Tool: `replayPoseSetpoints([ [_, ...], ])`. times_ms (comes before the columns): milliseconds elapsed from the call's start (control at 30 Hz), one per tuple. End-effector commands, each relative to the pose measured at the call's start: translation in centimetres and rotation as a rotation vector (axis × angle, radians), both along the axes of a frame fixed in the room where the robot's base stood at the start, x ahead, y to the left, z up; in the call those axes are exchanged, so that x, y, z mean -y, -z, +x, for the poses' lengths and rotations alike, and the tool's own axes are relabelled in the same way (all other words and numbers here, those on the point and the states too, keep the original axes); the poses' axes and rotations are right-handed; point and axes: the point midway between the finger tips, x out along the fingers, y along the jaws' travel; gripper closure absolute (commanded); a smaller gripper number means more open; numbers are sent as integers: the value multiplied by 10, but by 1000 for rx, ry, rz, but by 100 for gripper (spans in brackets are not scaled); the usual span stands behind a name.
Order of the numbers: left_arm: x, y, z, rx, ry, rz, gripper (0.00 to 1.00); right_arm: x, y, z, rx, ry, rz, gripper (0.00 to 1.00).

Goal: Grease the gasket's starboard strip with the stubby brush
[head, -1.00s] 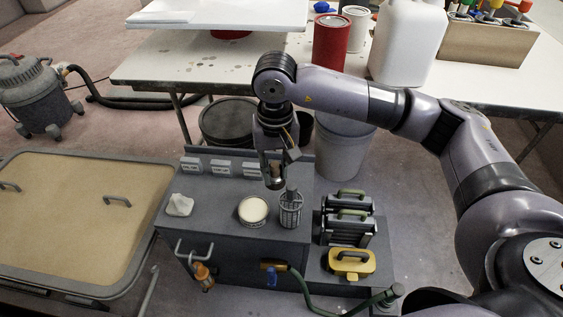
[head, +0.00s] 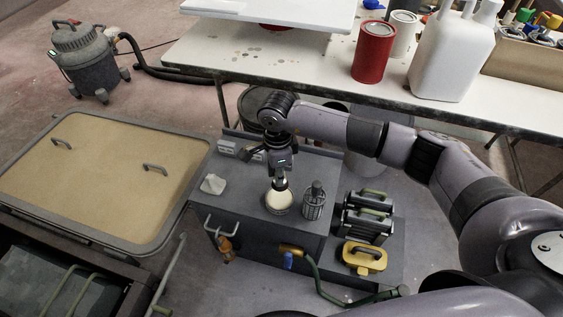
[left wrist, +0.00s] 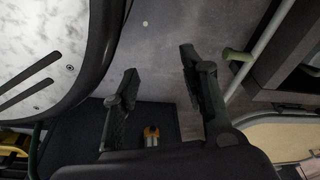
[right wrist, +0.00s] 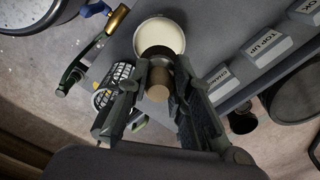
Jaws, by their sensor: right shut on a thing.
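My right gripper (head: 281,178) is shut on the stubby brush. In the right wrist view the brush's short brown handle (right wrist: 158,86) sits between the fingers, with a dark collar beyond it. The brush points down at the round tub of cream grease (head: 278,200), also in the right wrist view (right wrist: 172,33). Its bristles are hidden; I cannot tell how deep they reach. A tan panel (head: 95,185) with a grey rim (head: 178,215) lies at left; I cannot make out a separate gasket strip. My left gripper (left wrist: 157,65) is open and empty over the floor.
A wire-mesh holder (head: 314,203) stands just right of the tub, and a white lump (head: 213,184) to its left. Label blocks line the bench's back edge. A yellow-handled tool (head: 362,257) and a green hose (head: 325,290) are in front at right. A white table (head: 300,65) stands behind.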

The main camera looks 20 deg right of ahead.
Motion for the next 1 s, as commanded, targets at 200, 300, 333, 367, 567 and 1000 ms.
replayPoseSetpoints([
  [200, 0, 4, -3, -1, 1, -1, 60, -1, 8, 0, -1, 66, -4, 100],
  [300, 1, 0, 2, 5, 0, -1, 60, -1, 12, 0, -1, 66, -4, 100],
  [333, 1, -2, 4, 5, -1, -1, 60, -1, 13, 0, -1, 65, -4, 100],
  [367, 1, -4, 6, 8, -1, -2, 60, -1, 15, 0, -1, 65, -4, 100],
  [567, 3, -23, 21, 21, -4, -3, 60, -1, 25, 0, -1, 64, -4, 100],
  [1000, 6, -70, 45, 49, -10, -5, 60, -1, 48, 0, -1, 62, -4, 100],
])
